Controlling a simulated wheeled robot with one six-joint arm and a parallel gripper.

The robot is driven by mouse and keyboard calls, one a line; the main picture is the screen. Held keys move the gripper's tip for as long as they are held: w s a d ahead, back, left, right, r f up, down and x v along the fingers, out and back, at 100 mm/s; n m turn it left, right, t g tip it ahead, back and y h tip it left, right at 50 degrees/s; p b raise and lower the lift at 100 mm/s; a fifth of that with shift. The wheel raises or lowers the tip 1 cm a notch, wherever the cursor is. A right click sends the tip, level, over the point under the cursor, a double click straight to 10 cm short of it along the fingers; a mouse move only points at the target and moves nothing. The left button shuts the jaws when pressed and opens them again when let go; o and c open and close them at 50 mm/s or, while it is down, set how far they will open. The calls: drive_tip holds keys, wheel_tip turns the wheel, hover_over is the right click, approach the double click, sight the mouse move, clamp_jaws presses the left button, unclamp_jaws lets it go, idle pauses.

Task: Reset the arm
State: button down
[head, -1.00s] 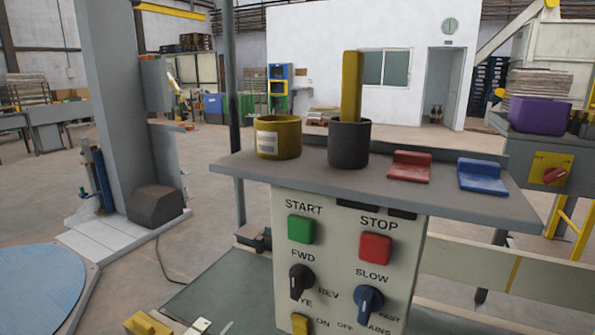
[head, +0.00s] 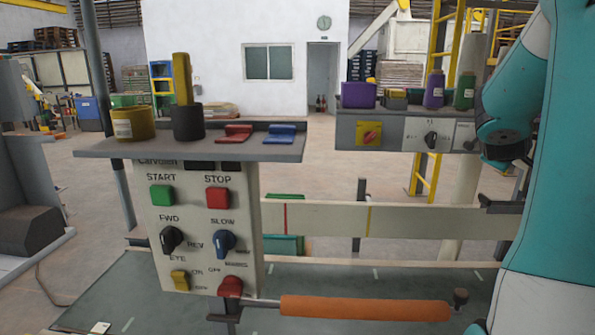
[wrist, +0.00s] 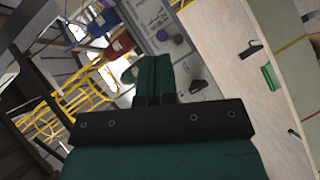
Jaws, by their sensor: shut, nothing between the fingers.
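My gripper (wrist: 153,78) shows in the wrist view, its two dark green fingers pressed together with nothing between them. It points out over the floor, apart from any object. In the head view my teal and white arm fills the right side, and the gripper itself cannot be made out there. The control box (head: 202,270) with its green START button (head: 162,195), red STOP button (head: 217,198) and knobs stands at the left, clear of the arm.
A shelf (head: 120,152) on the box holds a yellow cup (head: 133,123), a dark cup (head: 188,123), and red (head: 234,134) and blue (head: 280,134) pieces. An orange roller (head: 365,308) lies in front. A second panel (head: 400,133) with bottles stands near the arm.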

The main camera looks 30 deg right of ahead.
drive_tip(key=w+a+f+t+y, duration=0.1)
drive_tip(key=w+a+f+y, duration=0.3)
drive_tip(key=a, duration=0.4)
drive_tip(key=w+a+f+t+y, duration=0.1)
drive_tip(key=w+a+f+y, duration=0.1)
drive_tip(key=w+a+f, duration=0.4)
drive_tip(key=w+a+f+g+y, duration=0.1)
drive_tip(key=a+f+y, duration=0.15)
drive_tip(key=a, duration=0.75)
drive_tip(key=a+f+y, duration=0.2)
drive_tip(key=a+y, duration=0.1)
drive_tip(key=a, duration=0.7)
drive_tip(key=s+a+f+n+g+y, duration=0.1)
drive_tip(key=s+a, duration=0.2)
drive_tip(key=a, duration=0.2)
drive_tip(key=s+a+f+g+y, duration=0.1)
drive_tip(key=s+a+g+y, duration=0.1)
drive_tip(key=a, duration=0.4)
drive_tip(key=s+a+r+n+g+y+p, duration=0.2)
drive_tip(key=s+a+r+n, duration=0.4)
drive_tip(key=s+a+r, duration=0.4)
drive_tip(key=shift+s+a+n+y+p, duration=0.15)
drive_tip(key=shift+a+n+y+p, duration=0.25)
drive_tip(key=shift+a+y, duration=0.6)
